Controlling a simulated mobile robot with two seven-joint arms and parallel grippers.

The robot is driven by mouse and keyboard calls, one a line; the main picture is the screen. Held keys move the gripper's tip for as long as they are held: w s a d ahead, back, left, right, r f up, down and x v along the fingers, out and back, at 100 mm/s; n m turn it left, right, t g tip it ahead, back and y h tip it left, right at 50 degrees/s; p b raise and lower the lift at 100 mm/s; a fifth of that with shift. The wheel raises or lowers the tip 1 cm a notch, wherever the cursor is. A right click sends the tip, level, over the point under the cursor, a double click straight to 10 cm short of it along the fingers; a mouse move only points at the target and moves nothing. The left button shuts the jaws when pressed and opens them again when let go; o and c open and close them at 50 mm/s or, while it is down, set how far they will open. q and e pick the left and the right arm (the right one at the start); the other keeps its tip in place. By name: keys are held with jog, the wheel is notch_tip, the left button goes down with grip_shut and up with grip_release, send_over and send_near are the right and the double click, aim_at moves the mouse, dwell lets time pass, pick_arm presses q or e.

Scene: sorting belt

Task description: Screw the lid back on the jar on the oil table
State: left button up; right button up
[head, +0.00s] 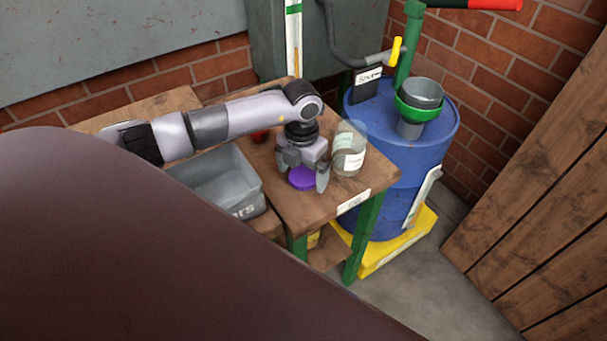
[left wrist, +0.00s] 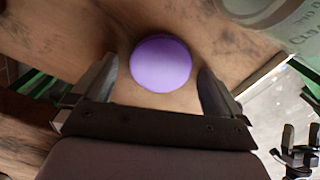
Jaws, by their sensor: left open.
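The purple lid (head: 302,179) lies flat on the wooden oil table (head: 318,213). In the left wrist view the lid (left wrist: 161,63) shows as a round disc between and just beyond my fingertips. My left gripper (head: 305,181) is open above the lid, with a finger on either side of it and a visible gap on each side in the left wrist view (left wrist: 158,85). The clear jar (head: 349,150) with a pale label stands upright on the table, just right of the gripper; part of it shows at the top right of the left wrist view (left wrist: 275,10). My right gripper is out of view.
A grey bin (head: 220,185) stands left of the table top. A blue drum (head: 425,140) with a green funnel (head: 419,105) stands to the right on a yellow tray (head: 385,255). Wooden boards (head: 545,190) close off the right.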

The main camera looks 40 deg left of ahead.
aim_at(302, 177)
pick_arm(q)
jog(key=c, duration=1.1)
jog(key=shift+r, duration=0.1)
notch_tip(302, 177, up, 20)
dwell(0.4)
